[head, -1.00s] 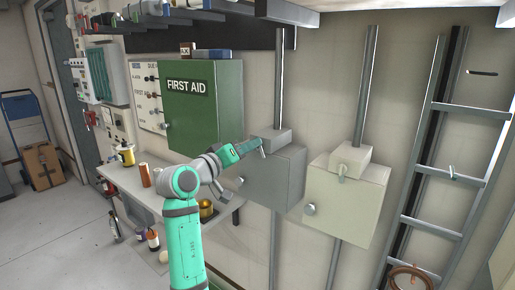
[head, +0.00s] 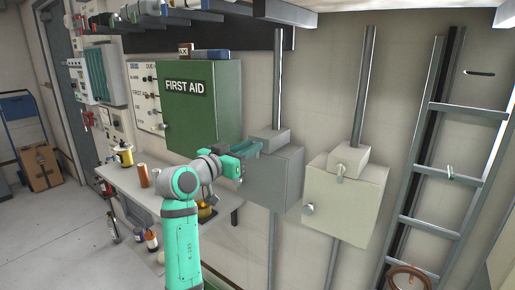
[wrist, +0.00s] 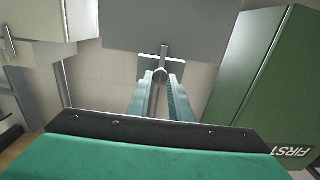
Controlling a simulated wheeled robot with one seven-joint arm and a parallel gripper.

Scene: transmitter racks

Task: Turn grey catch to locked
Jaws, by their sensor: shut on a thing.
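The grey catch (wrist: 163,52) shows in the wrist view as a small lever on a light plate, between my fingertips. My gripper (wrist: 160,80) is shut on it, its two long fingers close together.
The green first aid cabinet (head: 205,108) is close on the left. A bench (head: 150,188) stands below left.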

